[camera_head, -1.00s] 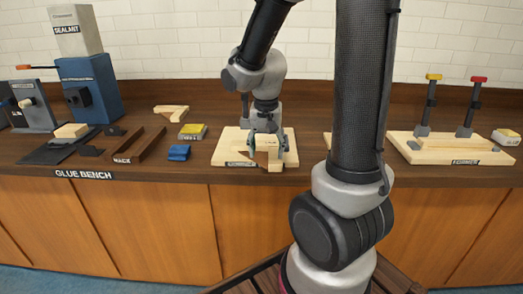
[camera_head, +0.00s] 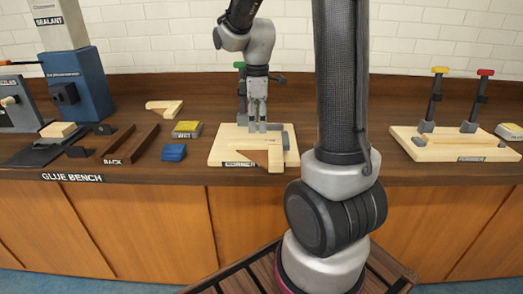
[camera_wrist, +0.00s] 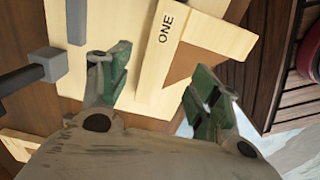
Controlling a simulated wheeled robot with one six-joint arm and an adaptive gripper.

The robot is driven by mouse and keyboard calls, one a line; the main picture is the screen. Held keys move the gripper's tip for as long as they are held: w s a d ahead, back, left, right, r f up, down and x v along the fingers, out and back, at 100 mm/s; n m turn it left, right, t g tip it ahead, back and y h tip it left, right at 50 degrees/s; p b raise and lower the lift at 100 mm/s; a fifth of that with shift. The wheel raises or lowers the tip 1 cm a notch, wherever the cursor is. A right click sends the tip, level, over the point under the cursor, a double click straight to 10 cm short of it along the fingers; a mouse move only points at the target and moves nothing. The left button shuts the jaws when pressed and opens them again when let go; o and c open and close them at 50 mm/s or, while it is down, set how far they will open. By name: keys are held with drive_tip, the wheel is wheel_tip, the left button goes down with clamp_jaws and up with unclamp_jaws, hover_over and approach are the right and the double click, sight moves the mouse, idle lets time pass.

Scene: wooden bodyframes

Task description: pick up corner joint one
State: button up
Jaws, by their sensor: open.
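Corner joint one is a pale L-shaped wooden piece (camera_head: 272,155) on the front part of a pale board (camera_head: 218,148) with a label on its front edge. In the wrist view the joint (camera_wrist: 205,32) carries the word ONE, with a brown triangular patch in its inner corner. My gripper (camera_head: 260,128) points down over the board, just behind the joint in the head view. In the wrist view its two green-padded fingers (camera_wrist: 160,85) are spread apart with nothing gripped. Whether a finger touches the joint, I cannot tell.
A grey clamp block (camera_wrist: 48,65) stands on the board beside the fingers. Left on the bench are a yellow-topped box (camera_head: 187,129), a blue block (camera_head: 174,152) and a brown rack (camera_head: 131,145). Another clamp board (camera_head: 425,151) is at right.

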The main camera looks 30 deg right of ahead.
sight(259, 141)
wheel_tip(259, 141, down, 7)
drive_tip(key=shift+d+f, duration=0.1)
drive_tip(key=shift+d, duration=0.05)
drive_tip(key=c, duration=1.2)
